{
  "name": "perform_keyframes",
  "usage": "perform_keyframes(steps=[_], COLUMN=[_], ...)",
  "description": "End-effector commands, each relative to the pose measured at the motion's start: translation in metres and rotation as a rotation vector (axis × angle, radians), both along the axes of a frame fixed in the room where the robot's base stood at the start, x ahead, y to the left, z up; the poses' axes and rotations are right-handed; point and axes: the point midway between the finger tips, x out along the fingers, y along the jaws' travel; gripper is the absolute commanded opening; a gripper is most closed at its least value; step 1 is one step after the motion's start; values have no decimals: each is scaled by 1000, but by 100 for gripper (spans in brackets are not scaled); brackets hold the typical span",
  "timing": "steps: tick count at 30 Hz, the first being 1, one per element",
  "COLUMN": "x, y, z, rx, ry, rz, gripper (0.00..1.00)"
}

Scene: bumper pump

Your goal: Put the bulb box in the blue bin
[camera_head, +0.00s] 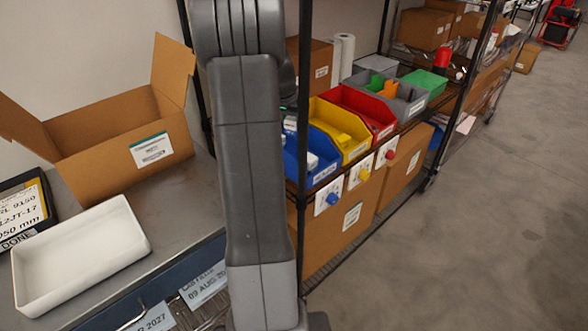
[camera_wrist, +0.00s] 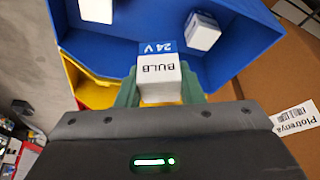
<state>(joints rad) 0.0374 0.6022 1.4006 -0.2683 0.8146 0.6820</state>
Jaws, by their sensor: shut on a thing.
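The bulb box (camera_wrist: 160,80) is a small white box with a blue band, marked "BULB" and "24 V" upside down in the wrist view. My gripper (camera_wrist: 160,92), with green fingers, is shut on it. The blue bin (camera_wrist: 240,55) lies just beyond the held box in the wrist view, with white boxes inside. I cannot tell whether the held box is over the bin's rim or just outside it. In the head view the blue bin (camera_head: 327,151) stands on the shelf, partly behind my arm. My gripper and the held box are hidden there.
Yellow (camera_head: 340,125) and red (camera_head: 365,108) bins stand beside the blue bin, then grey (camera_head: 410,100) and green (camera_head: 428,82) ones. A black rack post (camera_head: 303,120) rises close to my arm. An open carton (camera_head: 110,125) and white tray (camera_head: 80,255) occupy the left bench.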

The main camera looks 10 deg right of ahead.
Motion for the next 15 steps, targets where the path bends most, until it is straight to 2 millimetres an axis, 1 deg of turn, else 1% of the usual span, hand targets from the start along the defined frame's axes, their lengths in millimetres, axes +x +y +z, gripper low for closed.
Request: perform_keyframes(steps=[3, 5, 12, 15], x=[0, 0, 0, 0], y=[-5, -6, -6, -6], z=[-3, -9, -51, -60], rx=[0, 0, -1, -1], ry=[-1, 1, 3, 1], rz=[-22, -26, -27, -26], gripper=[12, 12, 12, 12])
